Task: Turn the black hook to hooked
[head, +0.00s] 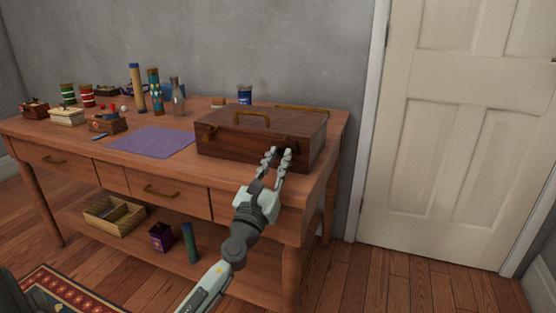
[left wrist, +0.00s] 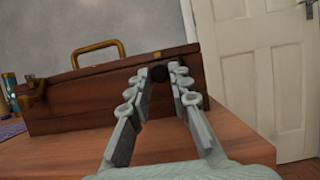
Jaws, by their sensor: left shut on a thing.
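A dark brown wooden case (head: 250,140) with a brass handle on its lid stands closed at the right end of the table. It also fills the middle of the left wrist view (left wrist: 85,92). My left gripper (head: 276,153) is at the front right of the case. In the left wrist view, the fingertips (left wrist: 161,72) close around a small dark piece, the black hook (left wrist: 158,74), at the case's upper front edge. The fingers hide most of the hook, so I cannot tell its angle. A brass latch (left wrist: 28,95) shows on the case's left front. My right gripper is out of view.
The wooden table (head: 110,165) has a purple mat (head: 150,142) left of the case. Several boxes, cans and bottles stand farther left and behind. A basket (head: 115,215) and two small items sit on the lower shelf. A white door (head: 460,130) is at the right.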

